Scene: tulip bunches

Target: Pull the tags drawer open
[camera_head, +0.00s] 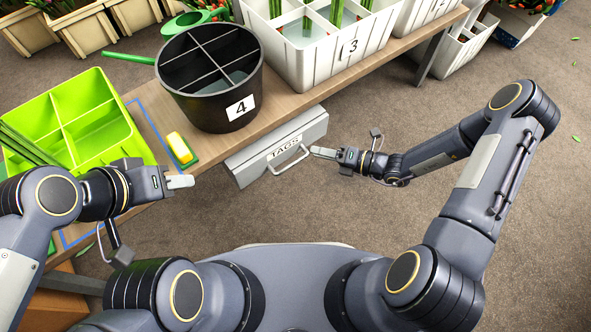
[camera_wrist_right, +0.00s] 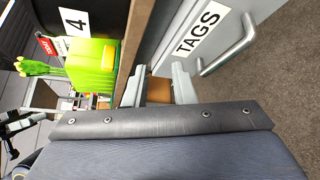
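The grey tags drawer (camera_head: 245,172) sits under the front edge of the wooden table, with a white TAGS label and a silver bar handle (camera_head: 289,163). In the right wrist view, the drawer front (camera_wrist_right: 169,28) and handle (camera_wrist_right: 232,52) show at the upper right. My right gripper (camera_head: 323,152) is just right of the handle in the head view. In the wrist view its two fingers (camera_wrist_right: 158,86) are apart with nothing clearly between them; the handle lies beside the right finger. My left gripper (camera_head: 181,181) is near the table's front edge, away from the drawer; its finger gap is not clear.
On the table (camera_head: 285,105) stand a black bucket marked 4 (camera_head: 190,105), a white divided crate marked 3 (camera_head: 300,65) and a lime green divided crate (camera_head: 140,150). A yellow sponge (camera_head: 180,148) lies near the left gripper. The floor right of the drawer is clear.

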